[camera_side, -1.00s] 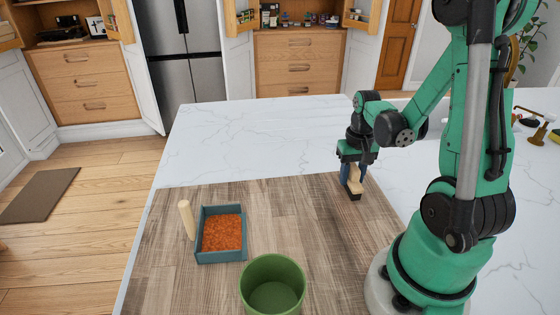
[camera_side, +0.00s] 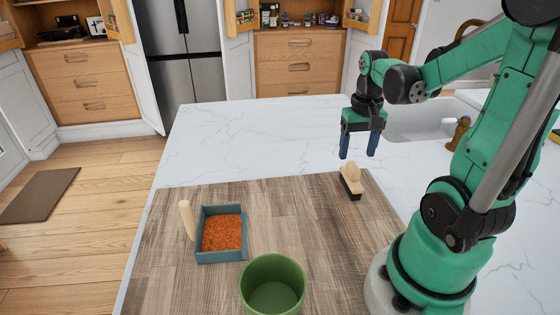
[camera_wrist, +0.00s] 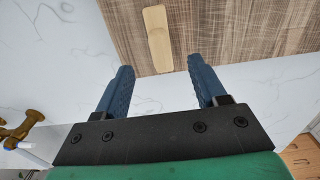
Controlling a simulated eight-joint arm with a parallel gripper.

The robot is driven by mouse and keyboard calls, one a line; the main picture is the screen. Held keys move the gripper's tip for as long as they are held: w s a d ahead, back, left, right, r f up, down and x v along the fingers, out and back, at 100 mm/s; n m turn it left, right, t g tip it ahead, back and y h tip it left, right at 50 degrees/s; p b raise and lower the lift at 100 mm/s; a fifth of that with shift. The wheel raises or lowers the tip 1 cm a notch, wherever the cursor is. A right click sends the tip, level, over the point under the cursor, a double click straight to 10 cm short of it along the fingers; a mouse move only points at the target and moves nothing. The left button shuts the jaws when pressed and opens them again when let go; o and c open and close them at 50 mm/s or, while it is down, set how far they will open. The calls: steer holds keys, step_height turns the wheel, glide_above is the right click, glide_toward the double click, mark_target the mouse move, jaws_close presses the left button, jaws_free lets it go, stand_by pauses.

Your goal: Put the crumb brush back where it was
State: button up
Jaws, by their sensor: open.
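The crumb brush (camera_side: 350,182) has a pale wooden handle and a dark bristle base. It stands bristles down near the far right corner of the wooden board. In the wrist view the brush (camera_wrist: 156,38) lies beyond the fingertips, its pale wooden top showing. My gripper (camera_side: 358,156) is open and empty, raised above and behind the brush, apart from it. Its two blue fingers also show in the wrist view (camera_wrist: 160,75), with a wide gap between them.
A teal tray (camera_side: 221,257) of orange-red crumbs sits on the board (camera_side: 300,215), with a pale wooden stick (camera_side: 187,220) at its left. A green bowl (camera_side: 272,270) stands in front. White marble counter (camera_side: 240,140) behind is clear. A sink (camera_side: 420,122) lies to the right.

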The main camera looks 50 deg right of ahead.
mark_target(354, 166)
step_height(354, 166, up, 5)
steer(key=w+a+n+t, duration=0.3)
steer(key=a+n, duration=0.1)
steer(key=a, duration=0.5)
steer(key=w+a+n+t, duration=0.4)
steer(key=a+n, duration=0.1)
steer(key=a, duration=0.3)
steer(key=shift+w+a, duration=0.15)
steer(key=shift+a, duration=0.25)
